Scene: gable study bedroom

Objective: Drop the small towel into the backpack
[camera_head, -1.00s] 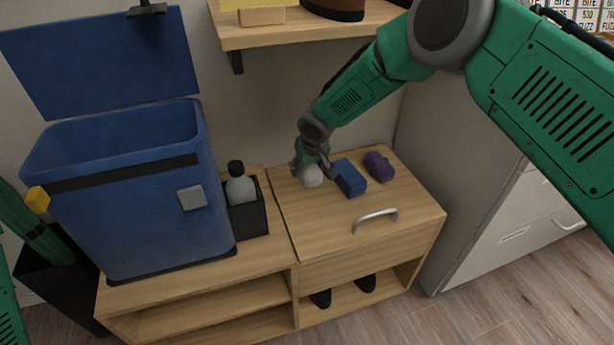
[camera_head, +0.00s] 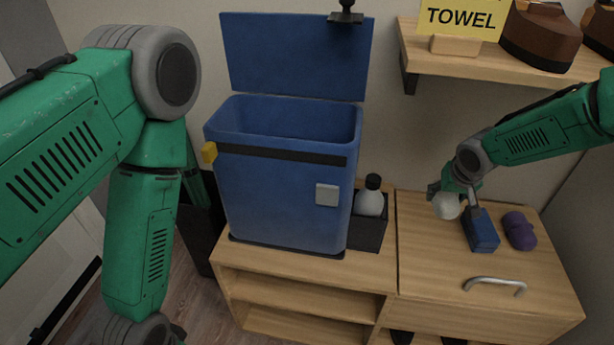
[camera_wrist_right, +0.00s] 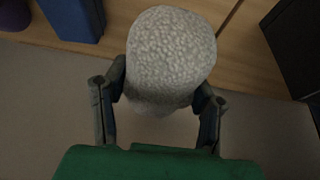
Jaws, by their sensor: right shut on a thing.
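The small towel (camera_wrist_right: 170,55) is a pale grey-white, rough-textured roll. My right gripper (camera_wrist_right: 160,100) is shut on it, with a finger on each side in the right wrist view. In the head view the towel (camera_head: 446,206) is at the right gripper (camera_head: 452,192), over the back of the wooden cabinet top; whether it touches the top is unclear. The blue backpack (camera_head: 270,195) stands upright and open on the bench to the left, its flap (camera_head: 290,55) raised behind it. My left arm comes in from the left; its gripper is out of clear view at the bottom edge.
A blue block (camera_head: 481,230) and a purple roll (camera_head: 519,231) lie right of the towel. A black caddy (camera_head: 370,235) with a grey bottle (camera_head: 370,200) stands between backpack and cabinet top. A shelf (camera_head: 480,60) with a TOWEL sign (camera_head: 462,18) is above.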

